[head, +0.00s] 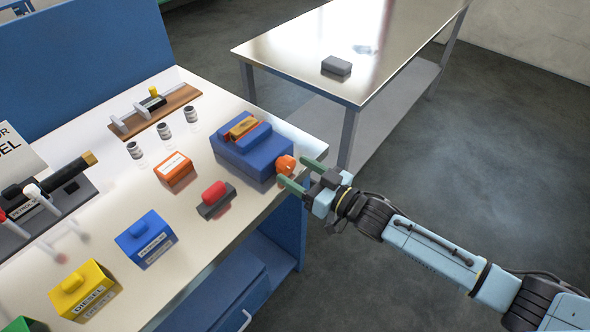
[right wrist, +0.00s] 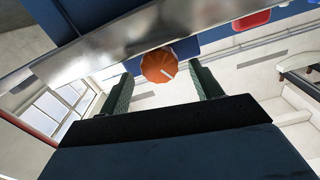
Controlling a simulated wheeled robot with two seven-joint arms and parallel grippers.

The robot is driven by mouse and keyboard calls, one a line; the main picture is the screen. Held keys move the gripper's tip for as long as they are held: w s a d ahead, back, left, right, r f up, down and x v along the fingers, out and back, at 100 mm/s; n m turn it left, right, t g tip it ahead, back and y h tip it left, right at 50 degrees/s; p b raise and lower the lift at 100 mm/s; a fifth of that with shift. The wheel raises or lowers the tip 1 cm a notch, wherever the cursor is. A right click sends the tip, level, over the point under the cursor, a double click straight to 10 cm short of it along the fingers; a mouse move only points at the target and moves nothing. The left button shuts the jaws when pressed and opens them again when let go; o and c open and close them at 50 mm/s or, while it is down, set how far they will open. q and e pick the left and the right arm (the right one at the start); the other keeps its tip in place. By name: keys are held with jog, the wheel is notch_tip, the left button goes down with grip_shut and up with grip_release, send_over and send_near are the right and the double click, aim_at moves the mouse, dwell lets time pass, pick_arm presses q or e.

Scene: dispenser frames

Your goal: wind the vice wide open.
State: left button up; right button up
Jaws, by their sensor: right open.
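The vice (head: 244,150) is a blue block near the right edge of the bench top, with a wooden and orange piece (head: 241,127) between its upper parts. Its orange knob (head: 286,165) sticks out from the side facing my right gripper. My right gripper (head: 302,174) is open, with its green fingers on either side of the knob and pointing at it. In the right wrist view the knob (right wrist: 158,66), with a white mark, lies between the open fingers, and gaps show beside it. I cannot tell whether a finger touches it. My left gripper is not in view.
Left of the vice stand an orange box (head: 174,168), a red-handled block (head: 215,200), small jars (head: 163,131), and blue (head: 146,238) and yellow (head: 84,290) containers. A steel table (head: 300,56) with a grey box (head: 336,66) stands behind. Open floor lies to the right.

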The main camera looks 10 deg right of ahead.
jog(key=shift+w+a, duration=0.5)
jog(key=c, duration=1)
jog(key=shift+o, duration=0.2)
jog(key=shift+s+n+p, duration=0.1)
jog(key=shift+n+p, duration=0.25)
jog(key=shift+n, duration=0.85)
jog(key=n, duration=0.3)
jog(key=o, duration=1)
jog(key=shift+c, duration=0.2)
